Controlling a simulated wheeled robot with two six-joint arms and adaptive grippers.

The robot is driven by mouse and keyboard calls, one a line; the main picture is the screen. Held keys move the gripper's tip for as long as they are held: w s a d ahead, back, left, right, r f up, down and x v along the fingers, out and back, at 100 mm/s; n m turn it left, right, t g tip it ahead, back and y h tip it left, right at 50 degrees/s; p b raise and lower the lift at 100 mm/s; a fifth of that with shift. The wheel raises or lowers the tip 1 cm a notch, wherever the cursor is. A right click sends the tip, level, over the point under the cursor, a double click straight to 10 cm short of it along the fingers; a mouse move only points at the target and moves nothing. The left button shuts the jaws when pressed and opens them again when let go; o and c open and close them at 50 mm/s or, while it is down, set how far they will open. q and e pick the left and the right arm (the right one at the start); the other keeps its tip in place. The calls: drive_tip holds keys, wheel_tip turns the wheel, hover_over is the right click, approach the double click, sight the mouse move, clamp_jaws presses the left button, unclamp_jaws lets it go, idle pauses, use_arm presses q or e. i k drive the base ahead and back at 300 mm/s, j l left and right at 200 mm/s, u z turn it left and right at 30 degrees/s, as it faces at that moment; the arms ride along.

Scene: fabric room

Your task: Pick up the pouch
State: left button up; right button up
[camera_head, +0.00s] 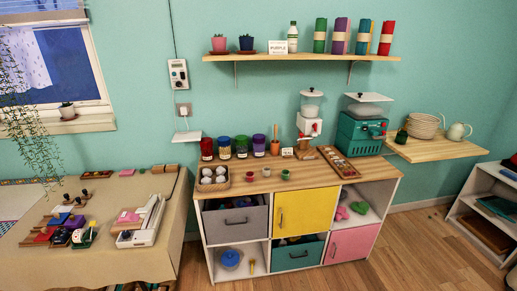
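I cannot make out a pouch for certain. Several small coloured items, red, blue, purple and dark, lie on small brown boards (60,232) on the cloth-covered table at the left; they are too small to tell what they are. A pink item (129,216) lies beside a white device (143,225) on the same table. Green and pink soft-looking shapes (358,208) sit in an open compartment of the cabinet. Neither of my grippers is in view.
The cloth-covered table (120,262) fills the lower left. A wooden-topped cabinet (262,187) stands in the middle with jars, a tray and machines. A wall shelf (300,57) hangs above. Wooden floor (415,255) is free at the right, before a low shelf unit (478,222).

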sight(266, 172)
drive_tip(key=i+l+u, duration=0.1)
drive_tip(key=i, duration=1.8)
